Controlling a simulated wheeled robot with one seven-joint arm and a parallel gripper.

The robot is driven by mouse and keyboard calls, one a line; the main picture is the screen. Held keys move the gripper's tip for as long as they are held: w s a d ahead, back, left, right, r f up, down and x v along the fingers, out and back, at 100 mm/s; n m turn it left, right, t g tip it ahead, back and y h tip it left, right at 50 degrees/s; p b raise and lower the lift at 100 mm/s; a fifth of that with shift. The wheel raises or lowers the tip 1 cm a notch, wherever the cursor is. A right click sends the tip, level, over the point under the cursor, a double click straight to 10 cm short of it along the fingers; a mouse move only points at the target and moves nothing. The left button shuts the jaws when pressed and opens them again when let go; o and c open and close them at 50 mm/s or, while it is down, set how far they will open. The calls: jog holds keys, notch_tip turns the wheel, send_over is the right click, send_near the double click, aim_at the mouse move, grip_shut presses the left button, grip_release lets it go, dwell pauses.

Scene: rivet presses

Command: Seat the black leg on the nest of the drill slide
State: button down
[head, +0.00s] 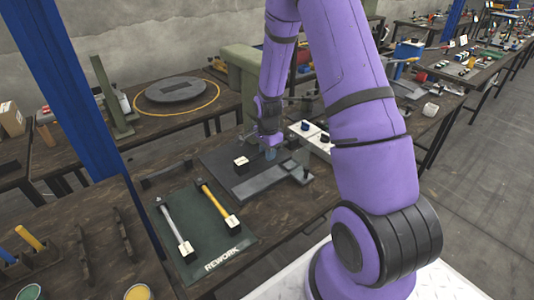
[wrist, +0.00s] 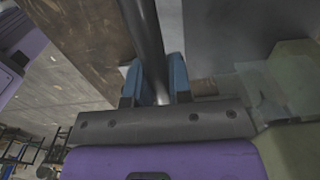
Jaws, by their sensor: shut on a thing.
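In the wrist view the blue fingers of my gripper (wrist: 155,82) are shut on a dark, shiny round bar, the black leg (wrist: 147,35). It runs up out of the top of the picture. In the head view my gripper (head: 271,152) is low over the bench, by the far right part of a dark plate (head: 222,158). The leg cannot be made out there. A grey stepped bar (head: 268,182), seemingly part of the drill slide, lies at the plate's near side. I cannot tell which part is the nest, or whether the leg touches it.
A green REWORK mat (head: 205,240) holds a grey leg (head: 175,228) and a yellow leg (head: 218,205). A small white label block (head: 241,163) stands on the plate. A green machine column (head: 245,75) rises behind; a white panel (head: 310,135) is close right of my gripper.

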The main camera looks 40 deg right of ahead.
aim_at(268, 177)
dwell(0.3)
jog(key=shift+f, duration=3.7)
jog(key=shift+f, duration=0.65)
jog(key=c, duration=1)
grip_release()
jog(key=shift+o, duration=0.2)
jog(key=shift+r, duration=0.1)
notch_tip(268, 177, up, 11)
jog(key=shift+f, duration=0.2)
